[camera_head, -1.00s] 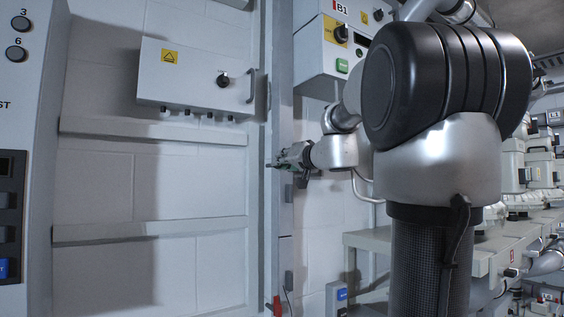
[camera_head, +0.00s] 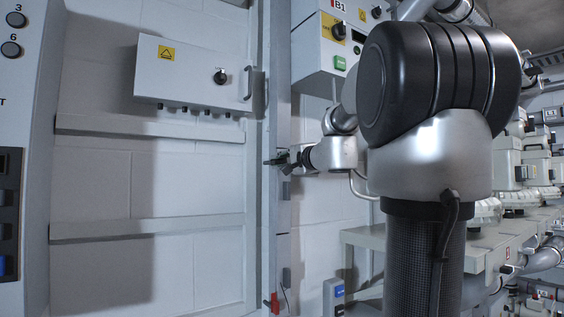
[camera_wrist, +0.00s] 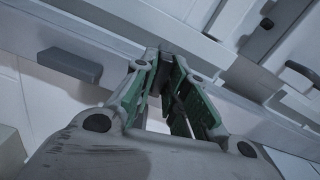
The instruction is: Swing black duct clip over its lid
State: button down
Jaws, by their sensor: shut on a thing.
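My gripper (camera_head: 272,160) is at the upright grey duct (camera_head: 279,110) in the head view, its tips reaching across the duct's face. In the wrist view its green-lined fingers (camera_wrist: 166,58) come close together around a small dark piece (camera_wrist: 168,48) at the duct. I take this piece for the black duct clip; the fingers hide most of it. I cannot tell how far over the lid it lies.
A grey box with a yellow warning label (camera_head: 192,75) hangs on the wall left of the duct. The B1 control box (camera_head: 329,50) is to the right of it. A red handle (camera_head: 273,303) is low on the duct. A bench (camera_head: 400,245) stands to the right.

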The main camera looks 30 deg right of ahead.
jog(key=shift+f+m, duration=0.15)
jog(key=shift+m, duration=0.65)
jog(key=c, duration=1.5)
grip_release()
jog(key=s, duration=1.2)
jog(key=shift+d, duration=0.25)
